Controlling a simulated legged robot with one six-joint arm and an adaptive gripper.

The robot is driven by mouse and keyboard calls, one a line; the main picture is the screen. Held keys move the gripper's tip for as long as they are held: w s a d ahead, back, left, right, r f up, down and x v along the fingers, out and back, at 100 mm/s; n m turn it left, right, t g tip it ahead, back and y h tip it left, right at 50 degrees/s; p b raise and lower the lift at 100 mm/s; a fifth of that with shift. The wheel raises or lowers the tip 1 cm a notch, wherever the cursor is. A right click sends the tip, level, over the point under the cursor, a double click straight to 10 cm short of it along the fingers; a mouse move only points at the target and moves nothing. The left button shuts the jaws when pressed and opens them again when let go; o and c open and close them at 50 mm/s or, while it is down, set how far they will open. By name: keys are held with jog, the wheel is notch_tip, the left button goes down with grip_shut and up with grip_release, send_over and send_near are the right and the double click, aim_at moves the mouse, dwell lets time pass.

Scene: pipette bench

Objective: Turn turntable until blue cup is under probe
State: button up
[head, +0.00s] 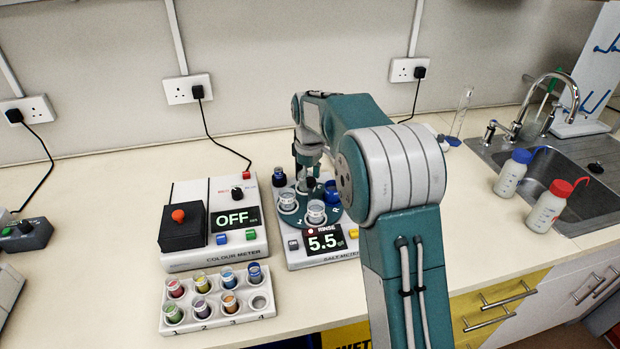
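The turntable (300,219) is a dark teal disc with white letters on the salt meter (296,257), whose display reads 5.5 beside the word RINSE. A blue cup (332,192) stands at its right side, partly next to my arm. Two clear cups (287,203) (316,214) stand at its left and front. My gripper (304,181) points down over the back of the turntable. Its fingers are small and partly hidden, so I cannot tell whether they are open or touching anything. I cannot make out the probe clearly or which cup is under it.
A colour meter (186,260) reading OFF stands to the left, with a rack (212,322) of coloured vials before it. Two wash bottles (512,172) (548,206) and a sink (566,158) are at right.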

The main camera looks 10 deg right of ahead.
grip_shut()
jog(key=shift+f+n, duration=0.1)
jog(key=shift+n, duration=0.5)
jog(key=shift+s+n, duration=0.1)
jog(key=shift+n, duration=8.3)
